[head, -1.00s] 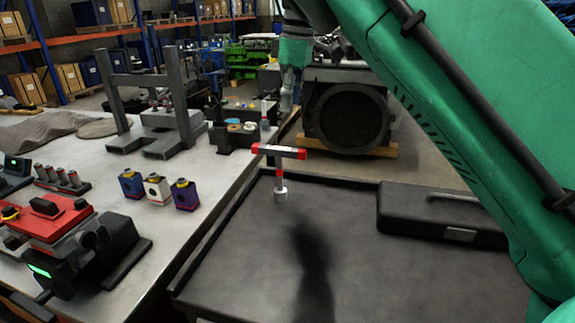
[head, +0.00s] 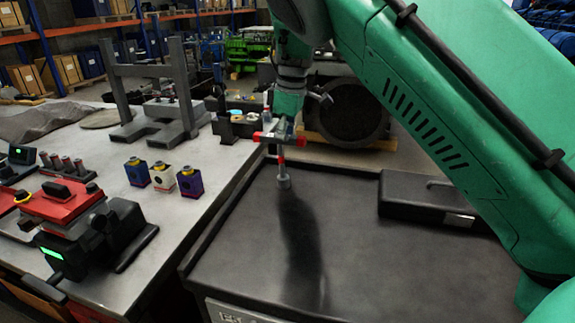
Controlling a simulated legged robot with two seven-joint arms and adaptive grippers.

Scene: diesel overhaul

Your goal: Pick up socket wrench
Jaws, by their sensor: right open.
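The socket wrench (head: 282,165) is a red and grey T-shaped tool. It stands upright on its round grey socket end on the black cart top (head: 360,265), near the far left edge. My right gripper (head: 284,130) points down from above, right at the wrench's red crossbar, and hides its middle. The gripper is open; I cannot tell whether its fingers touch the bar. My left gripper is not in view.
A black case (head: 420,198) lies on the cart's right side. The front middle of the cart is clear.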

